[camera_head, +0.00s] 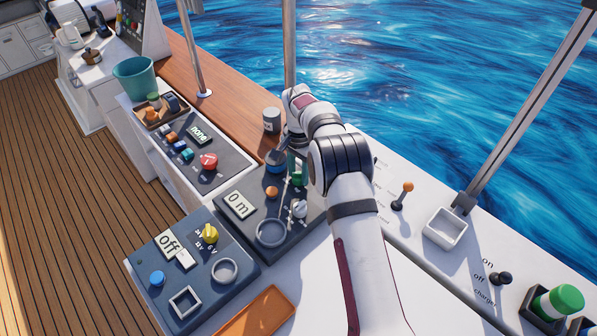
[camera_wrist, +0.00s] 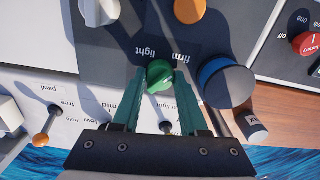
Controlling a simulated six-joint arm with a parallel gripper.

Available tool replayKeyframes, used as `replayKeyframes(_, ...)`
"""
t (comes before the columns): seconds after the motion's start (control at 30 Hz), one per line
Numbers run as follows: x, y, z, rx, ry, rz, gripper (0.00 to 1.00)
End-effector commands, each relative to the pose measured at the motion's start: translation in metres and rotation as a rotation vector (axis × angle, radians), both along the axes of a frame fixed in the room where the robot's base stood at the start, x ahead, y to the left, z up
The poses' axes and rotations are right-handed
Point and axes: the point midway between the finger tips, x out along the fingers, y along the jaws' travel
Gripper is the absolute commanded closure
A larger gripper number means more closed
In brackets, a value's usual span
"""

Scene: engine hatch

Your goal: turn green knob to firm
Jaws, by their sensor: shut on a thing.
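The green knob (camera_wrist: 160,76) sits on a dark panel (camera_wrist: 120,40) in the wrist view, with the words "light" and "firm" printed beside it. My gripper (camera_wrist: 160,73) has its two teal fingers on either side of the knob, closed on it. I cannot clearly tell which word the knob's ridge points to. In the head view my gripper (camera_head: 296,164) reaches down to the far side of the "0 m" panel (camera_head: 253,222), and the arm and fingers partly hide the knob.
A blue round knob (camera_wrist: 226,82) stands close beside my right-hand finger in the wrist view. An orange button (camera_wrist: 190,10) and a white knob (camera_wrist: 99,11) are on the same panel. A small can (camera_head: 271,120) stands on the wooden ledge. An orange-tipped lever (camera_head: 403,195) is right of my arm.

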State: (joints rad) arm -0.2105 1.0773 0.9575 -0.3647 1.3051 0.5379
Motion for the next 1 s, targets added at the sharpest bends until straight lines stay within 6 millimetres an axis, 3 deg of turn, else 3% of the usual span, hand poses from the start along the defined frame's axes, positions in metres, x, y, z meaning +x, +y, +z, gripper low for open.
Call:
replayKeyframes(0.07,0.002,0.0,0.002,-0.001,-0.006,0.001,1.0)
replayKeyframes(0.1,0.002,0.0,0.002,-0.001,-0.006,0.001,0.56)
replayKeyframes(0.27,0.001,0.0,0.001,0.0,-0.004,0.001,0.27)
replayKeyframes(0.53,0.001,0.0,0.001,-0.001,-0.002,0.001,0.27)
replayKeyframes(0.67,0.001,0.0,0.013,0.0,-0.004,0.002,0.27)
replayKeyframes(1.0,0.001,0.0,0.108,0.001,-0.008,0.0,0.27)
